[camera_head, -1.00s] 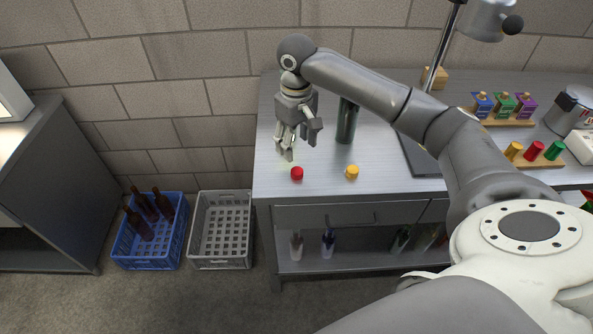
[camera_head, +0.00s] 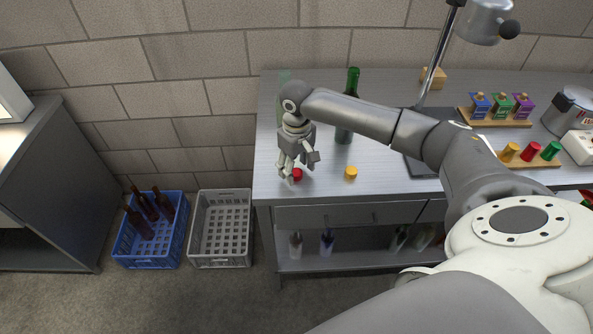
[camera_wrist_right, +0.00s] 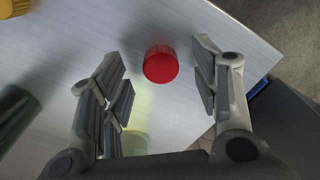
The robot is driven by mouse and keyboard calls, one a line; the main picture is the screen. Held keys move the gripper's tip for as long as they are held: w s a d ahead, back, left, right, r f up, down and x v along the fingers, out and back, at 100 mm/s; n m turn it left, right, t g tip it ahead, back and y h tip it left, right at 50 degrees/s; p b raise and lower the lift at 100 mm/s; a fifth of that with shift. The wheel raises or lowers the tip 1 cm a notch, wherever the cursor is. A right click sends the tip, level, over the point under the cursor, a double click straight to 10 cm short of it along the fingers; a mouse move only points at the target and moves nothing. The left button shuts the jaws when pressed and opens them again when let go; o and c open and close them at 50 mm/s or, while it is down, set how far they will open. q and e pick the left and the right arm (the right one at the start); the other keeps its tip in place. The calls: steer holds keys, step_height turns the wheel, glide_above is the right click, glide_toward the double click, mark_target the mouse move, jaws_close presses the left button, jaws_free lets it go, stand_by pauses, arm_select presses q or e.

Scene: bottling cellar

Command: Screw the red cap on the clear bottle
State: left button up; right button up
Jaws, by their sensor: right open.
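The red cap (camera_head: 298,174) stands on the steel workbench near its front left corner. My right gripper (camera_head: 293,169) is open just above it, fingers pointing down. In the right wrist view the cap (camera_wrist_right: 160,64) lies between the two open fingers (camera_wrist_right: 158,68), closer to the right one, with gaps on both sides. A pale, see-through bottle (camera_head: 285,78), which looks like the clear bottle, stands behind my right wrist; the wrist hides most of it. My left gripper is out of view.
A yellow cap (camera_head: 351,173) lies right of the red one. A dark green bottle (camera_head: 344,134) stands behind it, partly covered by my arm. A lamp (camera_head: 433,78) and cap rack (camera_head: 530,158) are farther right. Crates (camera_head: 221,229) stand on the floor left of the workbench (camera_head: 390,184).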

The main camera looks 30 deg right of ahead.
steer(key=shift+f, duration=0.7)
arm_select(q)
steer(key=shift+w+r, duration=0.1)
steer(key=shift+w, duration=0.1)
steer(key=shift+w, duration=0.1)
arm_select(e)
steer(key=shift+c, duration=0.5)
steer(key=c, duration=0.7)
steer(key=shift+o, duration=0.2)
steer(key=shift+r, duration=0.15)
